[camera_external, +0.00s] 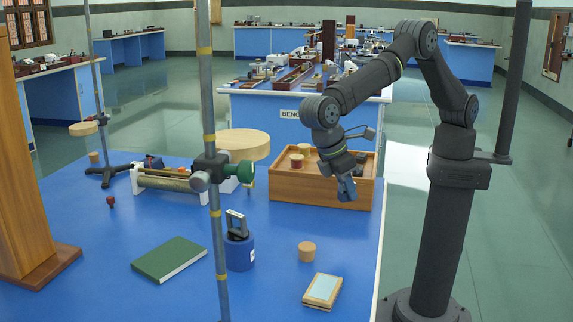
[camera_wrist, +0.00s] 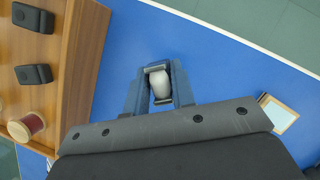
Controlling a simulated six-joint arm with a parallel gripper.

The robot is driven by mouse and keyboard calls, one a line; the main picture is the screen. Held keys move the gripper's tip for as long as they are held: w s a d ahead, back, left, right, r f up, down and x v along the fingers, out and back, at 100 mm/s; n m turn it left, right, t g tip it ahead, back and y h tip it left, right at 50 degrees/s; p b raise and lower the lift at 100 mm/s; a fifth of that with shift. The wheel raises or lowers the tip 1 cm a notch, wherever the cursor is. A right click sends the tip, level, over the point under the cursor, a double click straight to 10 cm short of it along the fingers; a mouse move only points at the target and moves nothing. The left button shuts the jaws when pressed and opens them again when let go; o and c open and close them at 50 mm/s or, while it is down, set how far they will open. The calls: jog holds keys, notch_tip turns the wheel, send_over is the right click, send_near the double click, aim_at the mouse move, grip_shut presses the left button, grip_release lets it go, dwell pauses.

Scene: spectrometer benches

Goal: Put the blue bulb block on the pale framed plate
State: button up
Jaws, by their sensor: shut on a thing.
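My gripper (camera_external: 347,192) hangs above the blue bench, in front of the wooden tray's right part. In the wrist view my gripper (camera_wrist: 159,88) is shut on the blue bulb block, whose pale rounded bulb (camera_wrist: 161,84) shows between the fingers. The block's blue body is hard to tell from the blue fingers and bench. The pale framed plate (camera_external: 323,290), a light panel in a wooden frame, lies near the bench's front right edge, well below and in front of my gripper. It also shows in the wrist view (camera_wrist: 279,114), to the right, partly cut by my wrist. Its top looks bare.
The wooden tray (camera_external: 310,194) holds a red spool (camera_wrist: 26,127) and dark blocks (camera_wrist: 33,75). A wooden cylinder (camera_external: 307,251) stands behind the plate. A dark blue handled cylinder (camera_external: 240,250), a green book (camera_external: 169,259) and an upright pole (camera_external: 210,130) stand left.

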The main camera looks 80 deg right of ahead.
jog(key=w+a+r+m+y, duration=0.1)
jog(key=w+a+m+y, duration=0.3)
jog(key=m, duration=0.7)
jog(key=m+t+y, duration=0.3)
jog(key=m+t, duration=0.1)
jog(key=m, duration=1)
send_over(325, 283)
jog(key=d, duration=0.2)
notch_tip(325, 283, down, 4)
jog(key=shift+a+f, duration=0.15)
jog(key=shift+f, duration=2)
jog(key=shift+f, duration=0.2)
jog(key=o, duration=1)
jog(key=shift+r, duration=0.1)
